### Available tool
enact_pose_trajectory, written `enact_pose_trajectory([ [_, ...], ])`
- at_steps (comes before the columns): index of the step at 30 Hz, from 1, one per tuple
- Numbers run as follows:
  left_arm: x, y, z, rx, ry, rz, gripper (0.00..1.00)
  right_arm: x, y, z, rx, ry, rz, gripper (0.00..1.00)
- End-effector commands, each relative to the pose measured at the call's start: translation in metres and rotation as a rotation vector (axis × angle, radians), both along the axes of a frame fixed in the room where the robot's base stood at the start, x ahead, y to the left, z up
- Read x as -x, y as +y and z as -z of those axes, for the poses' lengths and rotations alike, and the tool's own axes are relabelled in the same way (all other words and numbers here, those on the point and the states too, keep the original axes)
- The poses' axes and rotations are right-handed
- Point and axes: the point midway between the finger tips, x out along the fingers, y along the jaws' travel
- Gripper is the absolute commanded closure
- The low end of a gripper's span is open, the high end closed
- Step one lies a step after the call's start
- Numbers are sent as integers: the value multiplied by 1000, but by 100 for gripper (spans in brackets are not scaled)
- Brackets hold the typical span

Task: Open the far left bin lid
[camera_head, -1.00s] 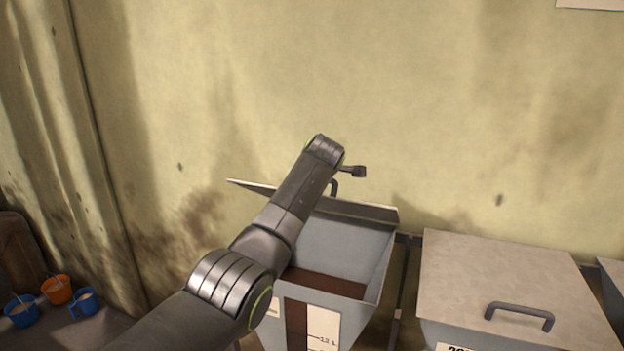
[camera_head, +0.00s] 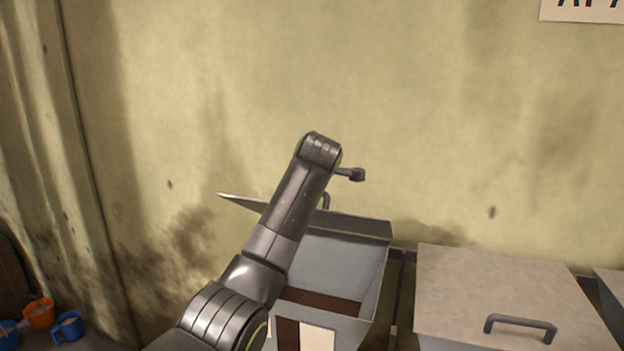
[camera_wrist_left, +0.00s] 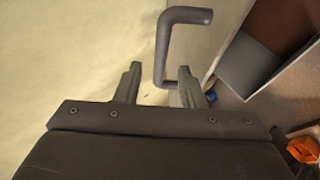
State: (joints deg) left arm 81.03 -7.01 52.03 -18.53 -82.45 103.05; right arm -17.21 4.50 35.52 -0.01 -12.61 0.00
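The far left bin (camera_head: 340,260) is a grey box with dark brown contents. Its lid (camera_head: 360,224) stands raised and tilted up at the back, so the bin mouth is open. The lid's dark handle (camera_head: 326,201) shows just beside my left arm. In the left wrist view the handle (camera_wrist_left: 163,50) is a bent bar by the fingertips. My left gripper (camera_wrist_left: 160,85) has its fingers apart, with the handle's lower end showing between them; I cannot tell if they touch it. In the head view my arm hides this gripper. My right gripper is not in view.
A second bin with a shut lid (camera_head: 500,290) and handle (camera_head: 520,325) stands to the right, with part of another beyond it. Orange (camera_head: 38,313) and blue (camera_head: 67,326) mugs stand at lower left. The stained wall (camera_head: 450,120) is close behind the bins.

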Motion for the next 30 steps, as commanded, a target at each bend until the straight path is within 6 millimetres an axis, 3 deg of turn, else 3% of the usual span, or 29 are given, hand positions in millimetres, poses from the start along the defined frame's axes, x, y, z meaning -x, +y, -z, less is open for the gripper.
enact_pose_trajectory([
  [9,55,-11,-36,1,-6,3,64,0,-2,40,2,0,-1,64],
  [15,83,-15,-59,0,-4,2,64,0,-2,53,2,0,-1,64],
  [21,95,-17,-70,-1,-1,1,64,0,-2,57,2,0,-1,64],
  [30,96,-17,-71,-1,0,1,64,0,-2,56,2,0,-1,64],
])
